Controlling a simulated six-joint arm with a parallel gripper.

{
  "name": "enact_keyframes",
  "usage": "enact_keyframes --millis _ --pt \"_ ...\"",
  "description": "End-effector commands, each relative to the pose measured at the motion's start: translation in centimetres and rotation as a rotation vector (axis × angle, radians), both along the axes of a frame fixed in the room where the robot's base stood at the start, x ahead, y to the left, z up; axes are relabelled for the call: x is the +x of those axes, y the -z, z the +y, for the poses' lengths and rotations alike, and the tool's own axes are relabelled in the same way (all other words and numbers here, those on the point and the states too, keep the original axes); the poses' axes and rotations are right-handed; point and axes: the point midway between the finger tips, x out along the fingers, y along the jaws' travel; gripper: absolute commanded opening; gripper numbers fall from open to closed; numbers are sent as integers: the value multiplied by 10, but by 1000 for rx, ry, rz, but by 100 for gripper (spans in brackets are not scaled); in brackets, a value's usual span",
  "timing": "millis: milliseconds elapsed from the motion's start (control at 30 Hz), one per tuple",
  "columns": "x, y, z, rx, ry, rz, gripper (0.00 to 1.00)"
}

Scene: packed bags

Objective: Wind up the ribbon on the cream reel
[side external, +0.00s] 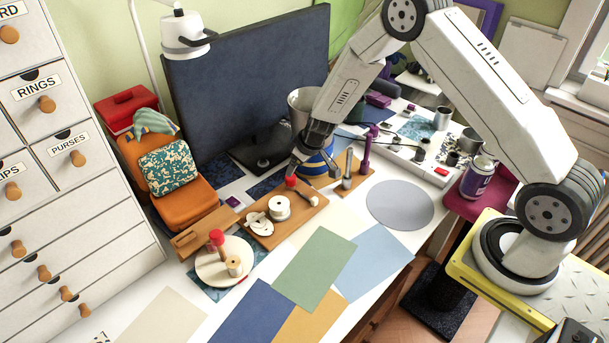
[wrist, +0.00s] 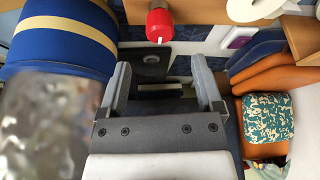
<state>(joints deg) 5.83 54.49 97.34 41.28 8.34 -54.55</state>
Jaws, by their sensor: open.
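My gripper (side external: 299,158) is above and just behind the red knob, short of the reel. Its jaws (wrist: 161,65) are open with nothing between them.
A blue and cream drum (wrist: 62,35) stands close beside my gripper. Flat coloured sheets (side external: 313,268) cover the front.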

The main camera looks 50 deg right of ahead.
Motion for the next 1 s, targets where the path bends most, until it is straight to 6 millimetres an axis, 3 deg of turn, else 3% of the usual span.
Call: enact_keyframes --millis 200,667,867,1000 --pt "-4 -9 -1 1 2 0 84" --pt "-3 -10 1 0 -13 3 84" --pt "5 -9 9 -6 -141 27 84" --pt "14 -9 17 -30 -318 72 84"
